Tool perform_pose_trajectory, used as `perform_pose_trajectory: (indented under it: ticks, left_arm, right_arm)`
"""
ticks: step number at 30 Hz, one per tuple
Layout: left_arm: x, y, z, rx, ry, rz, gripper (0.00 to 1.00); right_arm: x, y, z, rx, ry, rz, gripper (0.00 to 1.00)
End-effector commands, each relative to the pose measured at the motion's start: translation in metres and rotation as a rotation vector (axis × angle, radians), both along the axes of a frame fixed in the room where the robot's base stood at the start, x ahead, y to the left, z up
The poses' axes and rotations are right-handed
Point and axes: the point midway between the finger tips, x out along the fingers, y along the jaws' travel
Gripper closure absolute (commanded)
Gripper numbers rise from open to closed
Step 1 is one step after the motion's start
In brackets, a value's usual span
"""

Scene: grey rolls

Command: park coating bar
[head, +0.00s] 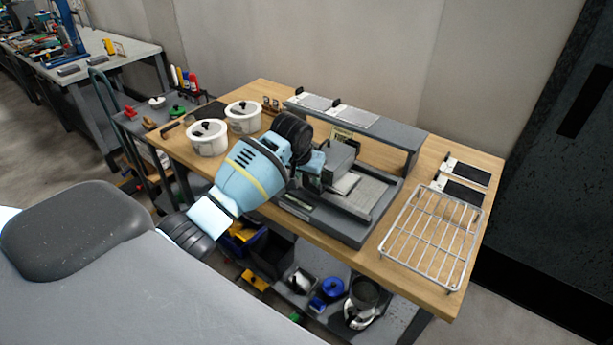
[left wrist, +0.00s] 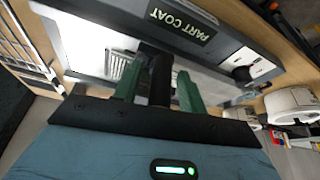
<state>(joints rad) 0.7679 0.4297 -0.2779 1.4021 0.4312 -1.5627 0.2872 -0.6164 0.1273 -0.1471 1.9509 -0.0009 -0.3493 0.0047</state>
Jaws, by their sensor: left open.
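The coating bar (head: 342,157), a grey block, sits on the grey coating station (head: 352,232) on the wooden table. My left gripper (head: 314,178) is at the bar's left side in the head view, with its arm hiding the station's left part. In the left wrist view its two green fingers (left wrist: 157,90) are apart. A dark upright piece (left wrist: 155,70) stands between them; I cannot tell whether either finger touches it. A "PART COAT" label (left wrist: 182,25) shows beyond. My right gripper is not in view.
A grey raised shelf (head: 408,137) with light plates runs behind the station. A wire rack (head: 432,238) stands at the right, with two dark plates (head: 463,180) behind it. Two white pots (head: 207,138) stand at the left. A lower shelf holds bins and containers.

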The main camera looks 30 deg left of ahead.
Motion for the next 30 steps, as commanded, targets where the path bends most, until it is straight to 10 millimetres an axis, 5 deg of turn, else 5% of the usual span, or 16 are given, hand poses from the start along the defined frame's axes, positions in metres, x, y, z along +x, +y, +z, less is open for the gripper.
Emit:
perform_pose_trajectory:
  ticks: [11,21,30]
  left_arm:
    - [0.0021,0.0002,-0.0055,0.001,0.0,-0.001,0.59]
    - [0.002,0.0003,-0.0053,0.001,0.0,-0.001,1.0]
    - [0.0058,-0.0023,-0.0068,0.0,0.001,0.0,1.0]
  right_arm:
    - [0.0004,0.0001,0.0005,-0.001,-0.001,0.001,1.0]
    - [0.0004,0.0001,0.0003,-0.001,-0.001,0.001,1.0]
    - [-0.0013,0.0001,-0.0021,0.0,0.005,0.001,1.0]
